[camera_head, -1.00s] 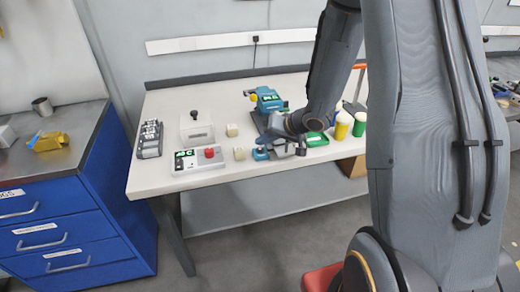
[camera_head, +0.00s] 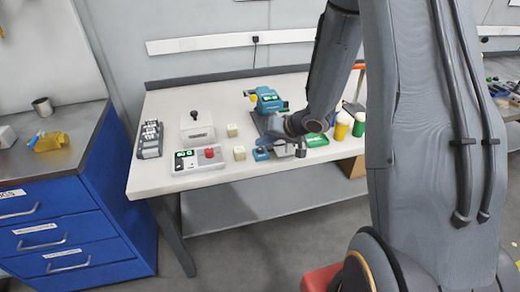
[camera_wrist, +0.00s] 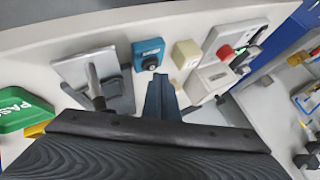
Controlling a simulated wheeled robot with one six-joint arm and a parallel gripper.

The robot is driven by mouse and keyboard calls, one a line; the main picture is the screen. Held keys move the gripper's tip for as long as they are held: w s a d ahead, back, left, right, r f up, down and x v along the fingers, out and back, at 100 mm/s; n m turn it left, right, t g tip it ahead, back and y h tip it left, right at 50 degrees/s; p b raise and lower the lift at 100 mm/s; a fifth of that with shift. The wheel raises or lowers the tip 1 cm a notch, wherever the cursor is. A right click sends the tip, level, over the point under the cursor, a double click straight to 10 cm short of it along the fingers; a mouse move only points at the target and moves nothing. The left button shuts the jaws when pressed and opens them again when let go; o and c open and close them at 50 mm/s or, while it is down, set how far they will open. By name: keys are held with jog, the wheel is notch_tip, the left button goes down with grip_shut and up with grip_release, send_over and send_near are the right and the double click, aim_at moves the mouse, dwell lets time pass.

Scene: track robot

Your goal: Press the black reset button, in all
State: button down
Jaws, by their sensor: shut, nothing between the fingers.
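A small blue box (camera_head: 261,154) with a dark round button on top sits near the front edge of the white table. In the wrist view the blue box (camera_wrist: 148,48) shows its black button (camera_wrist: 149,63) on the side nearest my fingers. My gripper (camera_wrist: 160,78) is shut and empty. Its fingertips appear just below the button in the wrist view; I cannot tell whether they touch it. In the head view my wrist hangs right of the blue box and hides the fingertips.
A grey plate with a dark lever (camera_wrist: 94,80) stands close beside the box. On the other side are a cream cube (camera_head: 239,153) and a panel with a red button (camera_head: 209,153). A green tray (camera_head: 316,140) and yellow and green cups stand to the right.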

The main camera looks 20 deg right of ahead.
jog(key=shift+f, duration=0.55)
dwell(0.6)
jog(key=shift+r, duration=0.15)
jog(key=shift+r+p, duration=0.7)
jog(key=shift+p, duration=0.45)
jog(key=shift+r, duration=0.1)
notch_tip(320, 180, up, 5)
jog(key=p, duration=0.5)
jog(key=shift+p, duration=0.4)
